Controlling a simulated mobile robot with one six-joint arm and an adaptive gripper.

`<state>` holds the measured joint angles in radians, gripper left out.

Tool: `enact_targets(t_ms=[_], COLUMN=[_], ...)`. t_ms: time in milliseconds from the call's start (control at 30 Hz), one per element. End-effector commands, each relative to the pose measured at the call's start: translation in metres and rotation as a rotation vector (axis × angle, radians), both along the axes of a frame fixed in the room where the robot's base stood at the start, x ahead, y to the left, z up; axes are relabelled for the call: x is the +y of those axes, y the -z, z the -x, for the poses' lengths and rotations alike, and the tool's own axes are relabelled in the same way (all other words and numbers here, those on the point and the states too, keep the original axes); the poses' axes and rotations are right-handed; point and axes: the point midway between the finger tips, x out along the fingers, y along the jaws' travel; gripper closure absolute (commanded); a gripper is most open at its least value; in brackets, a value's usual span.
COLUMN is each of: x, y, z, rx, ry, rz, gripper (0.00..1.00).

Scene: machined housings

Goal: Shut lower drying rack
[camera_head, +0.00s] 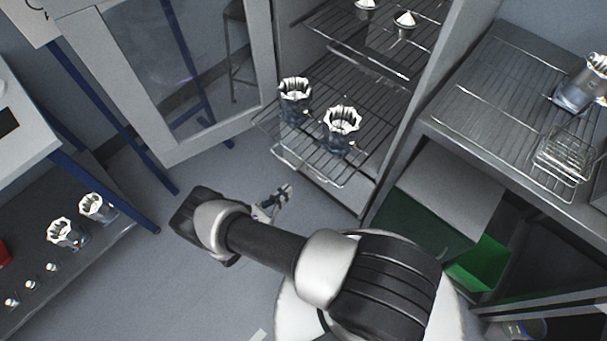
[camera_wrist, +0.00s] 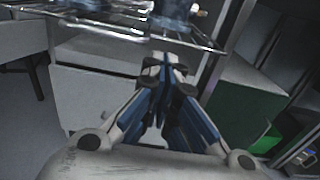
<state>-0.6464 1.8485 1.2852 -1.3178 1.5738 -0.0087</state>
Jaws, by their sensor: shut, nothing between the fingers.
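The lower drying rack (camera_head: 313,172) is a wire shelf that sticks out of the front of the open cabinet. Two metal housings, one at left (camera_head: 294,98) and one at right (camera_head: 342,129), stand upright on it. In the wrist view the rack's front wire edge (camera_wrist: 100,27) runs across the top of the picture. My gripper (camera_head: 286,190) is shut and empty, just in front of and below the rack's front edge in the head view. In the wrist view the shut fingertips (camera_wrist: 166,60) appear below the rack; I cannot tell whether they touch it.
The glass cabinet door (camera_head: 165,75) stands open at left. An upper rack (camera_head: 365,40) holds small cone-shaped parts. A wire-topped bench (camera_head: 490,90) with a housing and a wire basket (camera_head: 565,160) is at right, near a green bin (camera_head: 480,265). A left shelf holds housings (camera_head: 62,233).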

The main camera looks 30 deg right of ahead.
Motion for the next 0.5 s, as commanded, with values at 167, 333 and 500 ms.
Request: enact_targets(t_ms=[167, 333, 500], x=[-0.039, -0.067, -0.082], y=[0.001, 0.001, 0.001], z=[-0.015, -0.026, -0.034], rx=[0.000, -0.001, -0.001], ry=[0.006, 0.006, 0.003], rz=[-0.001, -0.001, -0.001], gripper=[1.00, 1.00, 1.00])
